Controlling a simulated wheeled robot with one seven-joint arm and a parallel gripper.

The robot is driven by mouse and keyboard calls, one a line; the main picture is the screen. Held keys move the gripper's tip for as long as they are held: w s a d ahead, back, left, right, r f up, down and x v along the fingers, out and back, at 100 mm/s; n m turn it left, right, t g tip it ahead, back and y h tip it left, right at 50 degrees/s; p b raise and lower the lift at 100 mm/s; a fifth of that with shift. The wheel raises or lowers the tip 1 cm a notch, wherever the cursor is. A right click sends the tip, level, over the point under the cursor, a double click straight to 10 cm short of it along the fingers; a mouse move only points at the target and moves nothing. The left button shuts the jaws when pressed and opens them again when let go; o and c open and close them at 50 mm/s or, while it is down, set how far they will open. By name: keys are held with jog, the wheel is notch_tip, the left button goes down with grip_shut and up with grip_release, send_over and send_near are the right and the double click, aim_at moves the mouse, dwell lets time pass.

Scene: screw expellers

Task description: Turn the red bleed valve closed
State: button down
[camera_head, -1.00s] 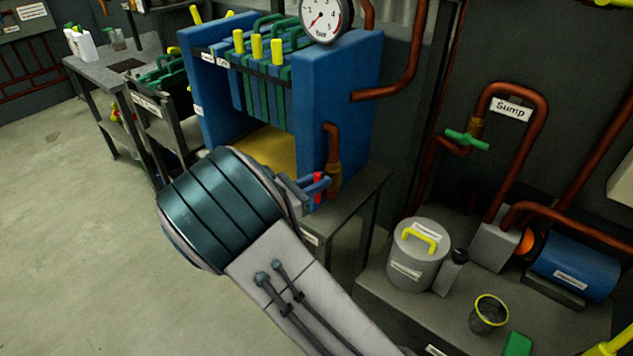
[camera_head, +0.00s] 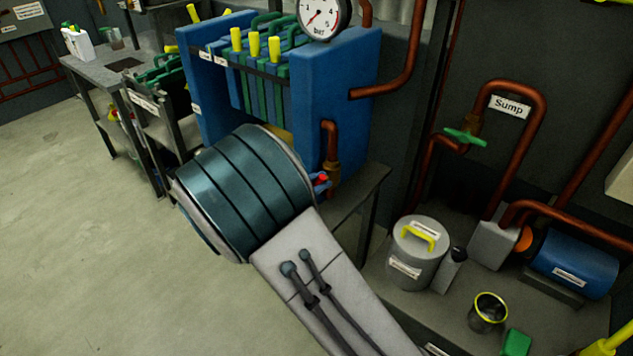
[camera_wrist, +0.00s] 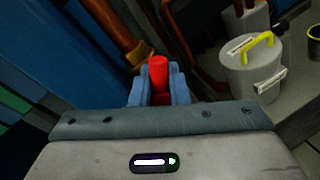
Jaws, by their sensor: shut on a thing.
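The red bleed valve handle (camera_head: 323,178) sits low on the copper pipe at the right side of the blue filter press (camera_head: 347,105). In the wrist view the red handle (camera_wrist: 158,72) stands between the two blue fingers of my gripper (camera_wrist: 159,88), which is shut on it. The copper pipe (camera_wrist: 120,35) rises beside the handle. The valve body is largely hidden.
A pressure gauge (camera_head: 321,15) tops the press. To the right, a bench (camera_head: 385,293) holds a grey lidded pot (camera_head: 417,258), a dark cup (camera_head: 487,313) and a blue motor (camera_head: 575,265). A green-handled valve (camera_head: 465,137) is on the sump pipe. The floor at left is clear.

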jog(key=m+b, duration=0.1)
jog(key=m+y+b, duration=0.1)
jog(key=m, duration=0.1)
jog(key=shift+s+d+f+b, duration=0.2)
jog(key=shift+f+b, duration=0.1)
jog(key=shift+f, duration=0.1)
jog(key=m+y+b, duration=0.1)
jog(key=m+b, duration=0.1)
jog(key=b, duration=0.2)
jog(key=m+t+y+b, duration=0.1)
jog(key=m+b, duration=0.1)
jog(key=b, duration=0.2)
jog(key=f+m+b, duration=0.1)
jog(key=m+b, duration=0.2)
jog(key=b, duration=0.1)
jog(key=shift+s+d+y+b, duration=0.15)
jog(key=shift+d+y+b, duration=0.05)
jog(key=shift+y+b, duration=0.2)
jog(key=c, duration=1.5)
grip_release()
jog(key=shift+o, duration=0.2)
jog(key=p+v, duration=0.3)
jog(key=v, duration=1.1)
jog(key=shift+f+p, duration=0.15)
jog(key=shift+p, duration=0.15)
